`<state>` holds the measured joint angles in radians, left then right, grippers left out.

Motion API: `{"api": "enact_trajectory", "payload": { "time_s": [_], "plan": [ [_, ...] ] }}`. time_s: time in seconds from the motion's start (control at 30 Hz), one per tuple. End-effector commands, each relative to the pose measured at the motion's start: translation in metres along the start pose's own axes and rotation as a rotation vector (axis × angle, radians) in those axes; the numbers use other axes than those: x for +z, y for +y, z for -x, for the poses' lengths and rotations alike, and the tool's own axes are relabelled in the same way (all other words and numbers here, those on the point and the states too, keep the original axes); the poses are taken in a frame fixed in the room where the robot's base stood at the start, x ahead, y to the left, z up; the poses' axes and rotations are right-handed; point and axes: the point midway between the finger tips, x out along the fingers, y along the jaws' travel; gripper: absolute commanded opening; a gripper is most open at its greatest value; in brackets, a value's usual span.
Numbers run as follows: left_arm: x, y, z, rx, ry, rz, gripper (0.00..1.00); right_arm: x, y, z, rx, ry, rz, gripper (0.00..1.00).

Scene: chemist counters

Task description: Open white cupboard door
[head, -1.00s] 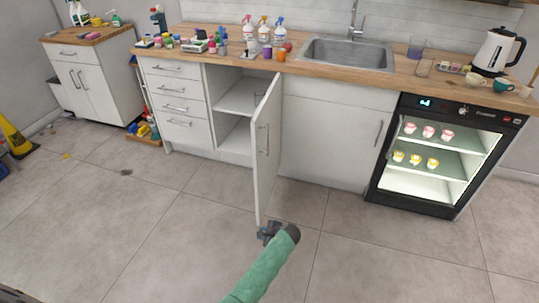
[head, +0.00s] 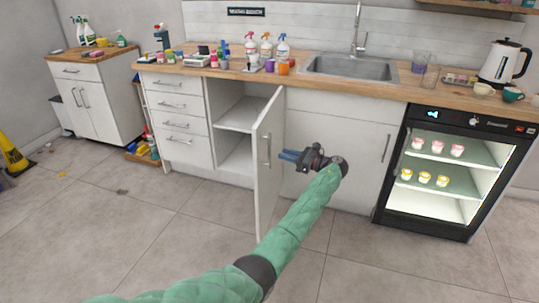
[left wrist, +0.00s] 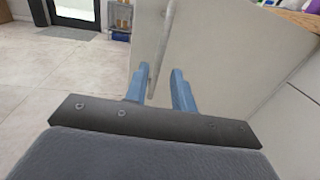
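The white cupboard door (head: 268,185) stands swung well out from the counter, showing the cupboard's inside and shelf (head: 240,117). Its grey bar handle (head: 267,149) is on the door face turned to the right. My left gripper (head: 284,155) is just right of the handle, its blue fingers pointing at the door. In the left wrist view the fingers (left wrist: 160,88) are spread, and the handle (left wrist: 161,45) runs between them in the picture. I cannot tell whether they touch it. My right gripper is not in view.
A closed cupboard (head: 335,140) and a glass-fronted fridge (head: 440,170) stand to the right. Drawers (head: 180,120) are to the left. The counter (head: 385,92) holds bottles, a sink and a kettle. The floor (head: 160,240) in front is clear.

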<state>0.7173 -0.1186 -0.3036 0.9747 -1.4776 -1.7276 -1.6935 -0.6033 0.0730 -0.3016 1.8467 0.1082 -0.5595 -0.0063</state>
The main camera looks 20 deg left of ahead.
Motion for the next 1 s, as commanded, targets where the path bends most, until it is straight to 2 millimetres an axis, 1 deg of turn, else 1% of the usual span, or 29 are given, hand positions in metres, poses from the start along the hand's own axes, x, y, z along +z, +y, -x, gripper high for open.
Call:
{"api": "enact_trajectory", "payload": {
  "time_s": [0.17, 0.27, 0.5, 0.63, 0.77, 0.97, 1.0],
  "plan": [
    [0.002, 0.0, -0.009, 0.002, -0.002, -0.002, 0.26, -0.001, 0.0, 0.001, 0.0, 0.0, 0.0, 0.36],
    [0.002, 0.0, -0.019, 0.001, -0.002, -0.002, 0.26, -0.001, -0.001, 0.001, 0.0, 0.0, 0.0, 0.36],
    [0.001, 0.0, -0.053, 0.001, -0.001, -0.001, 0.26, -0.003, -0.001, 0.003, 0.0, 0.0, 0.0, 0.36],
    [0.001, 0.0, -0.07, 0.001, -0.001, -0.001, 0.26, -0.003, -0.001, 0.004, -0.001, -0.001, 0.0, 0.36],
    [0.001, 0.0, -0.077, -0.001, 0.0, -0.001, 0.26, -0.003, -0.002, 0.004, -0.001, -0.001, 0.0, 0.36],
    [0.0, 0.0, -0.077, -0.001, 0.0, -0.001, 0.26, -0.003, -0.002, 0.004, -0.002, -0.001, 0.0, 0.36],
    [0.0, 0.0, -0.077, -0.001, 0.0, -0.001, 0.24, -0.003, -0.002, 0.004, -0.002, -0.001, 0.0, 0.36]
  ]
}}
